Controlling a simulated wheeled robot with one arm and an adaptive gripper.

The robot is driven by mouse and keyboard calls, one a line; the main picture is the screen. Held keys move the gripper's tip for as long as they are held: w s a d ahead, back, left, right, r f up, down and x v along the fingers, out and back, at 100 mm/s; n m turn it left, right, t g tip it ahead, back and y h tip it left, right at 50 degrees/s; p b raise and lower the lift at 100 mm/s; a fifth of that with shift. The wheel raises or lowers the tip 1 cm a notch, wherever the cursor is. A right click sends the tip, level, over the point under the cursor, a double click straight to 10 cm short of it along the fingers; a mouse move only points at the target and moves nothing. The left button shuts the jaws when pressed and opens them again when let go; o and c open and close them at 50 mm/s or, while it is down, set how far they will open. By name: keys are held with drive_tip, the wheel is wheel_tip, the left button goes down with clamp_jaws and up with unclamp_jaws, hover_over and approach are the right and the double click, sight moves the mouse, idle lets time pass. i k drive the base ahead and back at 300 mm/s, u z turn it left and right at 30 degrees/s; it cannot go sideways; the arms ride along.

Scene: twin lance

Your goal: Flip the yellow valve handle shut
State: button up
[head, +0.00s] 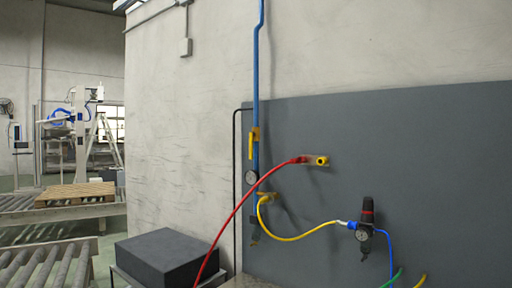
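A yellow valve handle (251,146) is on the vertical blue pipe (256,80), at mid-height in the head view. The handle points along the pipe, just to its left. A round pressure gauge (251,177) sits on the pipe below it. A second yellow part (269,196) is lower on the pipe, where a yellow hose joins; its exact shape is too small to tell. My gripper is not in view.
A red hose (238,211) runs up to a fitting beside a yellow fitting (321,161) on the grey wall panel (420,150). A black regulator (366,222) joins yellow and blue hoses. A dark block (165,258) stands below left. Roller conveyors (45,268) are at far left.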

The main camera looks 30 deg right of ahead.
sight(251, 133)
drive_tip(key=z, duration=0.8)
drive_tip(key=k, duration=0.6)
drive_tip(key=u, duration=0.8)
drive_tip(key=i, duration=0.95)
drive_tip(key=u, duration=0.45)
drive_tip(key=i, duration=1.25)
drive_tip(key=z, duration=0.45)
